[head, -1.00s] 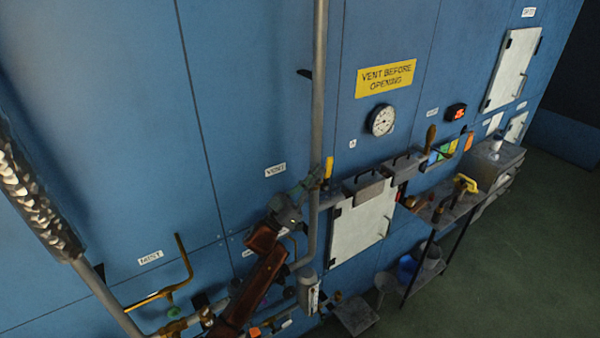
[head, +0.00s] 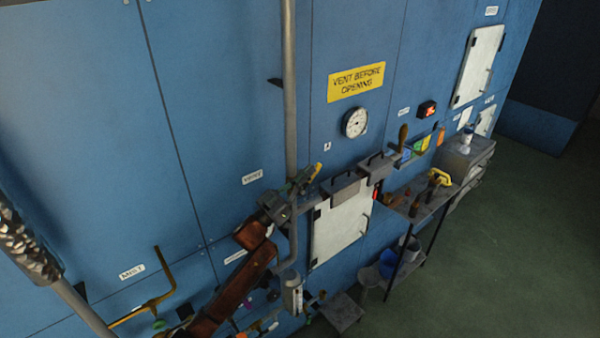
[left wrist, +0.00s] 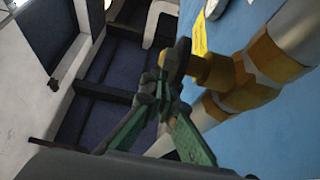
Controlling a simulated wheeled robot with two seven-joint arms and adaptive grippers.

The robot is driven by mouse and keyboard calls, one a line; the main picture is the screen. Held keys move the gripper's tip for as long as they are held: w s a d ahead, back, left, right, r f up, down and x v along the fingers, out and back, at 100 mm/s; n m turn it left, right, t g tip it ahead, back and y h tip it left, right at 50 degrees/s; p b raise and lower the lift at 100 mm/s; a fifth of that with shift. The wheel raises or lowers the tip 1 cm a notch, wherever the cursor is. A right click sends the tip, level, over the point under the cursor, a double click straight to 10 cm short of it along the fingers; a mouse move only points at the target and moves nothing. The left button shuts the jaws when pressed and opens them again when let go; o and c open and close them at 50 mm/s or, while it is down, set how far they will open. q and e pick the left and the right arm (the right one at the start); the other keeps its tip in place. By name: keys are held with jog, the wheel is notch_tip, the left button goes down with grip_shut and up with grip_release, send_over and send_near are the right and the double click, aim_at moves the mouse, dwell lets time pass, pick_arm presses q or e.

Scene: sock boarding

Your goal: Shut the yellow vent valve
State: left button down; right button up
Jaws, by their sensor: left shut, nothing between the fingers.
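The yellow vent valve handle (head: 317,171) shows in the head view beside the grey vertical pipe, under the yellow sign. It slants up to the right. My left gripper (head: 300,182) is shut and empty at the pipe, right beside the handle; I cannot tell whether they touch. In the left wrist view the shut fingertips (left wrist: 165,82) are close to the brass valve body (left wrist: 255,72) on the pipe. The handle cannot be made out clearly there. My right gripper is not in view.
The yellow sign (head: 356,82) and a round gauge (head: 355,123) are on the blue wall. A white door (head: 342,228) is right of the pipe. A small table (head: 425,205) with tools stands further right. A bent brass lever (head: 160,283) is at lower left. The green floor (head: 480,270) is clear at right.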

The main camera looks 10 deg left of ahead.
pick_arm(q)
jog(key=shift+w+d+f+b, duration=0.35)
jog(key=shift+w+f+b, duration=0.05)
jog(key=shift+w, duration=0.1)
jog(key=shift+w+d+f, duration=0.15)
jog(key=shift+w+d, duration=0.1)
jog(key=shift+w, duration=0.05)
dwell(0.7)
dwell(0.3)
